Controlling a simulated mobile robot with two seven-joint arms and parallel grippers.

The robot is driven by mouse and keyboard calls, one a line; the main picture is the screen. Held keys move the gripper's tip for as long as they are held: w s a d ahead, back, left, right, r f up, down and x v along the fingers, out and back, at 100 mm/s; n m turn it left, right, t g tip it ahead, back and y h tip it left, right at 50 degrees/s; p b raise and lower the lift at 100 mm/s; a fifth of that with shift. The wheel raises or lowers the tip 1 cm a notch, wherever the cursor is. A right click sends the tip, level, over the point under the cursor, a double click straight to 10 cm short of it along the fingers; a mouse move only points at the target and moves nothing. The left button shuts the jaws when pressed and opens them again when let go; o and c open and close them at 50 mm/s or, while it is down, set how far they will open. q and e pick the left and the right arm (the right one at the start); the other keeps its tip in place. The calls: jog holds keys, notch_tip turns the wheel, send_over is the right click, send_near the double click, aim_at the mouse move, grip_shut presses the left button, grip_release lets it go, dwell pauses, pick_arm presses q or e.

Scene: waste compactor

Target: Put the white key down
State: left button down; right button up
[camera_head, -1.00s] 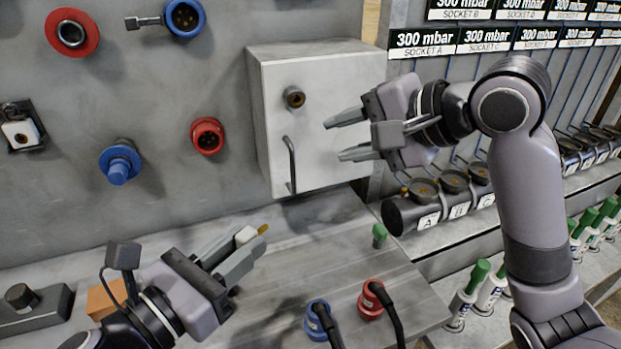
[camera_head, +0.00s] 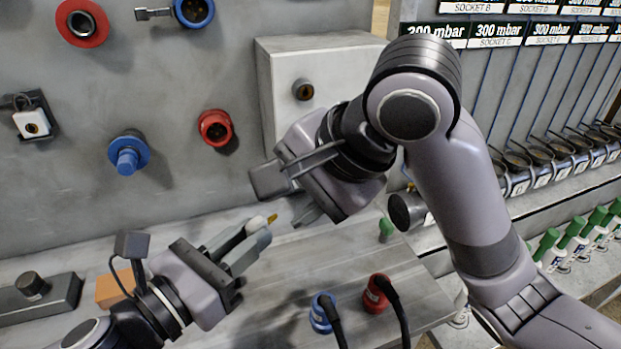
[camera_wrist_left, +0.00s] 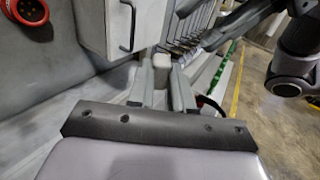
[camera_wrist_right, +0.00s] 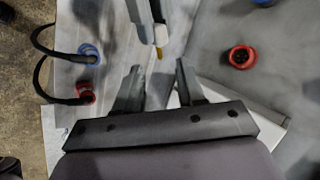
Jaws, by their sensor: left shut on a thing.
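The white key (camera_head: 256,224), with a brass-coloured tip, is held between the fingers of my left gripper (camera_head: 250,236) above the bench. Its white body shows between those fingers in the left wrist view (camera_wrist_left: 161,60). My right gripper (camera_head: 287,197) is open and empty, just above and to the right of the key in the head view. In the right wrist view the key's white body (camera_wrist_right: 161,34) and brass tip lie just beyond the gap between my right fingers (camera_wrist_right: 158,66). The key is apart from the right fingers there.
The grey bench (camera_head: 400,275) carries a blue plug (camera_head: 320,314), a red plug (camera_head: 375,294), an orange block (camera_head: 113,290) and a small green-topped thing (camera_head: 386,228). A wall box (camera_head: 285,65) with a round lock and sockets are behind. My right arm hides part of the box.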

aim_at(271, 218)
jog(key=x, duration=0.6)
jog(key=shift+w+f, duration=0.1)
jog(key=shift+f, duration=0.15)
jog(key=c, duration=0.6)
pick_arm(q)
jog(key=c, duration=0.9)
grip_release()
jog(key=shift+c, duration=0.2)
jog(key=shift+f, duration=0.1)
